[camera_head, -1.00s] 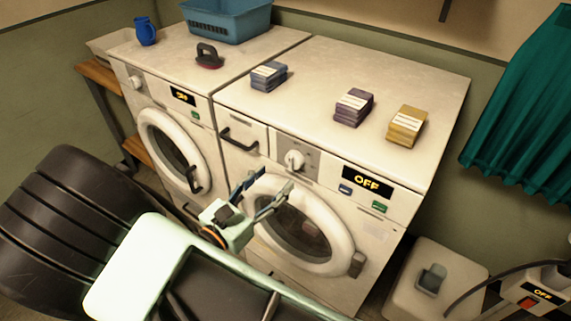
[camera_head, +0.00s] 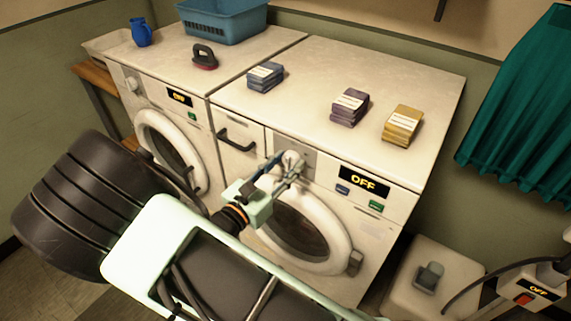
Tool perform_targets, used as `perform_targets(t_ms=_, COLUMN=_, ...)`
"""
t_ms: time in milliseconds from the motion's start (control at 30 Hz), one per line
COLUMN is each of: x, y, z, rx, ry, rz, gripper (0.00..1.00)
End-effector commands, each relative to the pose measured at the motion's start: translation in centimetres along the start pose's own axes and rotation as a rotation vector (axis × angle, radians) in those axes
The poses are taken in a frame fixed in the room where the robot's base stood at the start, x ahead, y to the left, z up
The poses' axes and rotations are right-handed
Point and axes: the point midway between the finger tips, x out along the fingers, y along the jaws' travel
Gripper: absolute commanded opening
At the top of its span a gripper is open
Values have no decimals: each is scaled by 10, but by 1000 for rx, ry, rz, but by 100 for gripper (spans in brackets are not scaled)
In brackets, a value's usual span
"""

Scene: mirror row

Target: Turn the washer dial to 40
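Two white front-loading machines stand side by side. The right machine (camera_head: 355,232) has a round white dial (camera_head: 293,160) on a grey plate at its upper front, left of a display (camera_head: 364,181) that reads OFF. My gripper (camera_head: 284,170) is at this dial, with its fingertips around or just in front of it. The fingers look apart, and I cannot tell whether they touch the dial. The fingertips partly cover the dial, and its marks are too small to read. The left machine (camera_head: 160,100) has its own dial (camera_head: 132,84) and display.
Folded cloth stacks in blue (camera_head: 265,77), purple (camera_head: 349,107) and yellow (camera_head: 403,125) lie on top. A blue basket (camera_head: 225,22), a brush (camera_head: 205,58) and a blue jug (camera_head: 141,33) stand farther left. A drawer handle (camera_head: 235,138) sticks out left of the dial.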

Motion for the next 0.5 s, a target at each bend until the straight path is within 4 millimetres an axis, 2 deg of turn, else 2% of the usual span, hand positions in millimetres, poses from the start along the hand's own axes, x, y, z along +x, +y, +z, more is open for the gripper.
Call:
perform_targets(t_ms=33, x=0, y=0, z=0, rx=0, ry=0, rz=0, gripper=24)
perform_targets(t_ms=167, x=0, y=0, z=0, rx=0, ry=0, rz=0, gripper=11)
perform_targets(t_ms=500, x=0, y=0, z=-1, rx=60, ry=0, rz=-1, gripper=10)
